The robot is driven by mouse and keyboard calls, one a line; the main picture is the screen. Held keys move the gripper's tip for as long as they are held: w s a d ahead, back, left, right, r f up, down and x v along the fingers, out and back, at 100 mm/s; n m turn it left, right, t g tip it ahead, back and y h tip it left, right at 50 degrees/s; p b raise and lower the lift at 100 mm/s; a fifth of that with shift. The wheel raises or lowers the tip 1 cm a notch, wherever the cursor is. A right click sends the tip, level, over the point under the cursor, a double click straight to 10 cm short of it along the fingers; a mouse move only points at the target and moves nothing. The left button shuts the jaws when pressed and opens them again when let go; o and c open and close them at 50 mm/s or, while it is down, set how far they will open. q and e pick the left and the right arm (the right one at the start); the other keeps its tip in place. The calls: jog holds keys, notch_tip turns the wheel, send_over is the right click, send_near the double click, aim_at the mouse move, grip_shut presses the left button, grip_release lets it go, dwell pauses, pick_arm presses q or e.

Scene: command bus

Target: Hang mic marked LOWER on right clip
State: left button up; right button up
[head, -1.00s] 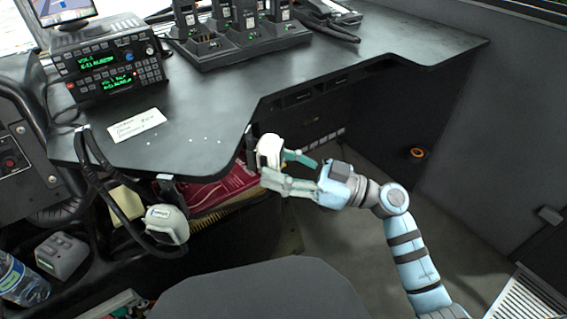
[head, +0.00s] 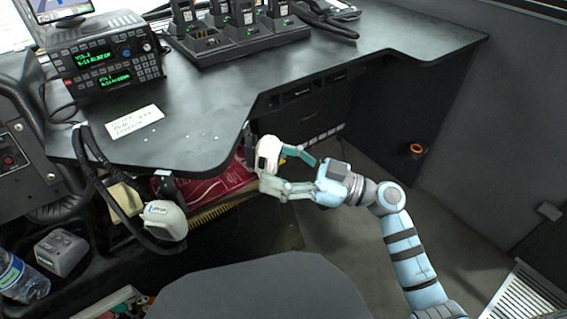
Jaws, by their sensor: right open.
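A white mic (head: 268,152) is at the right part of the desk's front edge, beside a dark clip mount (head: 247,140). My right gripper (head: 283,168) is open, with its teal fingers on either side of this mic; I cannot tell whether they touch it. A second white mic (head: 165,220) with a small label hangs below the left part of the desk edge, under another dark clip (head: 166,184). Its label is too small to read with certainty. My left gripper is not in view.
Black cables (head: 105,185) loop down from the desk (head: 200,120) on the left. A radio unit (head: 108,65), a paper note (head: 135,121) and a charger rack (head: 235,38) are on the desk. A seat back (head: 260,290) fills the lower middle. Open floor lies right of it.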

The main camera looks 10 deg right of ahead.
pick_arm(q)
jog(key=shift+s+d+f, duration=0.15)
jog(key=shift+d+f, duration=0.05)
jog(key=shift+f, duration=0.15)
